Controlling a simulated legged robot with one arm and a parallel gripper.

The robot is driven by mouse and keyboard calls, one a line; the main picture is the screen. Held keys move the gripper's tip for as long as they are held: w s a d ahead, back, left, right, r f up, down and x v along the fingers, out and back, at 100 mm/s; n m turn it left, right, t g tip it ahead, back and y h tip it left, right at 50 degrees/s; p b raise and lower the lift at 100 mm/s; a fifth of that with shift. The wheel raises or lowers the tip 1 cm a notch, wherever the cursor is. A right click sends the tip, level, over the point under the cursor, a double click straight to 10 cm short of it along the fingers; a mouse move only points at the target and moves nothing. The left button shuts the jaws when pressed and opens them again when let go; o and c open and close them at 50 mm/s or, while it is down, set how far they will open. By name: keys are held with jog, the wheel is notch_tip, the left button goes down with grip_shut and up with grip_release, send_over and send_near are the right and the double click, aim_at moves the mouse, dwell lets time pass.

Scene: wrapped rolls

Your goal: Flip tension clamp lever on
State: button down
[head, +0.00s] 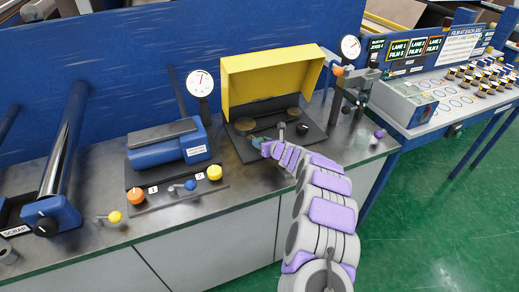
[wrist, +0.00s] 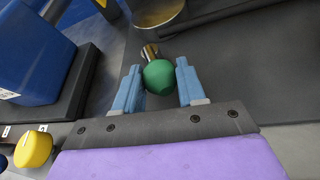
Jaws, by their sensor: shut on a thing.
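A green ball knob (wrist: 159,77) on a short metal lever (wrist: 149,50) sits between the two blue fingers of my gripper (wrist: 159,86) in the wrist view. My gripper is shut on the knob, and the lever runs away from it toward a round metal disc (wrist: 157,10). In the head view my gripper (head: 262,147) is at the front left of a black plate (head: 245,152) under a raised yellow cover (head: 265,77). The knob is small there and partly hidden by the fingers, so the lever's exact angle is hard to tell.
A blue unit (head: 168,147) stands left of the plate, with orange (head: 136,196) and yellow (head: 214,172) knobs in front. A dial gauge (head: 200,84) rises behind. Another lever (head: 281,129) stands right of my gripper.

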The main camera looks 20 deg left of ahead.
jog(key=shift+s+a+f, duration=0.1)
jog(key=shift+s+f, duration=0.05)
jog(key=c, duration=0.7)
grip_release()
jog(key=shift+a, duration=0.1)
jog(key=shift+d+r, duration=0.3)
jog(key=shift+d, duration=0.05)
jog(key=p+v, duration=0.2)
jog(key=v, duration=1.4)
jog(key=shift+s+d, duration=0.15)
jog(key=shift+s, duration=0.15)
